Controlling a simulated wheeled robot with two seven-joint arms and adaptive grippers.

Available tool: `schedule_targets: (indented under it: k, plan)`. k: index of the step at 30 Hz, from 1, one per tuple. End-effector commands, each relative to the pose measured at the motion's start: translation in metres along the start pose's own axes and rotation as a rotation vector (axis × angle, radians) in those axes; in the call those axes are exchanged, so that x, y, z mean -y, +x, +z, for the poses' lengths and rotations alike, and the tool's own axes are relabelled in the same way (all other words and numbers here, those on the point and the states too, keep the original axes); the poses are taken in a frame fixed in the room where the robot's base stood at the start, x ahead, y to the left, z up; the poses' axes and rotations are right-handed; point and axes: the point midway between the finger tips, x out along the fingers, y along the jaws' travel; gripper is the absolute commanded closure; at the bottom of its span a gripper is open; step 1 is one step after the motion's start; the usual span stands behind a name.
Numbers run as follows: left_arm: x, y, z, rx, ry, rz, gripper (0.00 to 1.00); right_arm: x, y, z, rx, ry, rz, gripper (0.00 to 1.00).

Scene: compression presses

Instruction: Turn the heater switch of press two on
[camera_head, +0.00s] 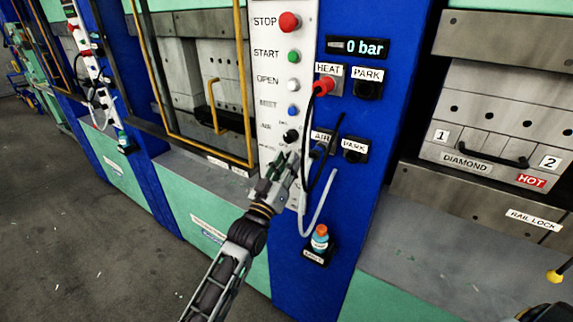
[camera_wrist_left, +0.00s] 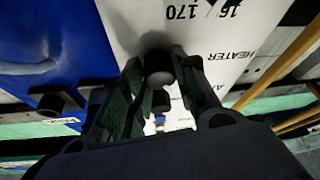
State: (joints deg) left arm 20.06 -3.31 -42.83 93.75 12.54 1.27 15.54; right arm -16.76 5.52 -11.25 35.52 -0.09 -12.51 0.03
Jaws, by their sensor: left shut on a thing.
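The black heater switch knob (camera_wrist_left: 158,66) is in the left wrist view, on the white panel beside the upside-down HEATER label (camera_wrist_left: 258,40). My left gripper (camera_wrist_left: 157,62) has its two fingers on either side of this knob and is shut on it. A second dark knob (camera_wrist_left: 161,100) lies beyond, on the panel strip. In the head view my left gripper (camera_head: 284,163) is at the lower part of the white control panel (camera_head: 268,100), and it hides the heater switch there. Which way the switch points cannot be seen.
Above my left gripper are the black air knob (camera_head: 291,136) and the red stop button (camera_head: 289,22). The red heat plug (camera_head: 324,86) and its black cable hang close to its right. A blue-and-orange bottle (camera_head: 320,239) stands below. The yellow guard frame (camera_head: 250,110) is at its left.

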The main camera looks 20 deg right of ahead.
Motion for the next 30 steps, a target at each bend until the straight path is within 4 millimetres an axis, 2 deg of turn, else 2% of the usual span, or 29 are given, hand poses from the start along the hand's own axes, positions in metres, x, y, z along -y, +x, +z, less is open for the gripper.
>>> schedule_targets:
  k: [14, 30]
  plan:
    - [0.001, 0.0, 0.0, 0.0, 0.113, 0.047, 0.95, 0.0, 0.005, 0.0, -0.001, 0.0, 0.001, 1.0]
    - [0.004, 0.0, -0.001, 0.001, 0.493, 0.203, 0.95, -0.011, 0.01, 0.001, -0.001, -0.001, 0.012, 1.0]
